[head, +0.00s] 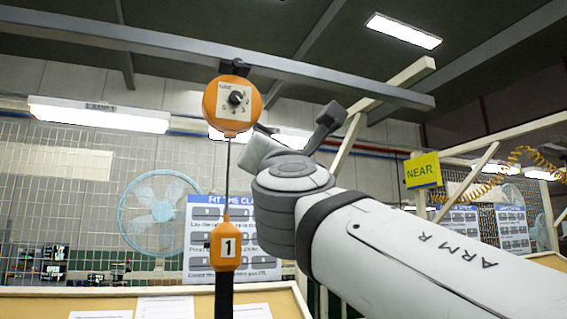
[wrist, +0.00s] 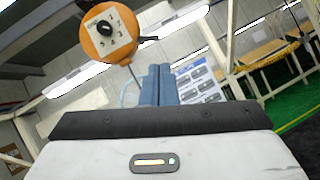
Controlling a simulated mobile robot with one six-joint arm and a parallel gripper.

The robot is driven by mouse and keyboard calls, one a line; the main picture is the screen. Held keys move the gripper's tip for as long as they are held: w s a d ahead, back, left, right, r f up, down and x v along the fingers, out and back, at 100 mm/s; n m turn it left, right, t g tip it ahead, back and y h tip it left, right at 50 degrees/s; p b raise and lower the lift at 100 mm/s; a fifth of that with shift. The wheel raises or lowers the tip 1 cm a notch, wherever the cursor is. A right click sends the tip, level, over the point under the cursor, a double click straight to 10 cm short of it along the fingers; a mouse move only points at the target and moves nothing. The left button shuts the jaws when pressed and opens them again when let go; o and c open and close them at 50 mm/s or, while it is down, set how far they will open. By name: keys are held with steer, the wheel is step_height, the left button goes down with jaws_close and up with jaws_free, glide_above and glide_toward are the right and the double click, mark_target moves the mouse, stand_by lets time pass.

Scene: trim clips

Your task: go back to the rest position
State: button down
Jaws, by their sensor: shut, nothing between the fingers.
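My gripper (wrist: 158,72) shows in the wrist view as two blue-grey fingers side by side, shut against each other with nothing between them. In the head view my arm reaches in from the lower right, raised and pointing up and left; the fingers cannot be made out there. The wrist end is close to the right of the hanging cable in the picture. I cannot tell whether they touch.
An orange round tool balancer (head: 232,104) hangs from an overhead beam (head: 330,78); it also shows in the wrist view (wrist: 108,34). Its cable carries an orange tool marked 1 (head: 226,246). A yellow NEAR sign (head: 422,170) hangs right. A blue fan (head: 158,212) stands behind mesh.

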steer(key=shift+s+d+f, duration=0.1)
steer(key=shift+s+f, duration=0.1)
steer(key=shift+s, duration=0.1)
stand_by(0.4)
